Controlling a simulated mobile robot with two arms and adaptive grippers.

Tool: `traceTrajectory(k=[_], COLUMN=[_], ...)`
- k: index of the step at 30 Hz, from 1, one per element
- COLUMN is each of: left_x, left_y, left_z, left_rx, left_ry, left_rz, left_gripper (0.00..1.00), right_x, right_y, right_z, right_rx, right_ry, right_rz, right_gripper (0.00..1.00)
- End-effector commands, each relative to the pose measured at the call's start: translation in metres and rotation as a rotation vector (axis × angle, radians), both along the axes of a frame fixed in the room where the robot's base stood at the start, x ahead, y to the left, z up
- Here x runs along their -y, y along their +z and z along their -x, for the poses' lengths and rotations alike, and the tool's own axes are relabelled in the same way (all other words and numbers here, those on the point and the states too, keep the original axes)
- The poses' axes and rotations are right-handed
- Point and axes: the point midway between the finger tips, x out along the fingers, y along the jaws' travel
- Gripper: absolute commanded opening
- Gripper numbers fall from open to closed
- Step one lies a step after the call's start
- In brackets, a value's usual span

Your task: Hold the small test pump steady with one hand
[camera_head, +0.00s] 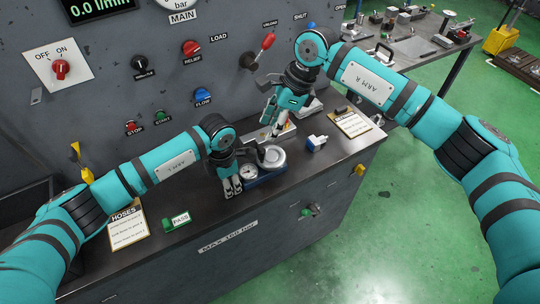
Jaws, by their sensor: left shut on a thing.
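The small test pump (265,180) stands on the bench top at centre, with a blue base, a round white-faced gauge and a silver round part. My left gripper (232,189) points down at the pump's left end and is shut on it; the fingers hide part of that end. My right gripper (272,124) points down behind the pump, over a light grey block near the panel. Its fingers are small and partly overlap the block, so I cannot tell whether they are open or shut.
A white-and-blue item (317,142) and a clipboard (352,122) lie to the right. A HOSES clipboard (127,226) and a green PASS block (176,221) lie at left. The control panel (150,100) with knobs and a red lever (262,45) rises behind.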

Motion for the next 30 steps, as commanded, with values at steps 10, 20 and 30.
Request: traceTrajectory(k=[10,20,30], left_x=[0.000,0.000,0.000], left_y=[0.000,0.000,0.000], left_z=[0.000,0.000,0.000], left_rx=[0.000,0.001,0.001], left_ry=[0.001,0.000,0.000], left_rz=[0.000,0.001,0.001], left_gripper=[0.00,0.00,0.00], right_x=[0.009,0.011,-0.011], right_y=[-0.033,-0.047,-0.082], right_z=[0.011,0.007,-0.001], right_rx=[0.009,0.017,0.017], right_ry=[-0.295,-0.381,-0.376], right_rz=[-0.188,-0.222,-0.219], right_gripper=[0.38,0.38,0.38])
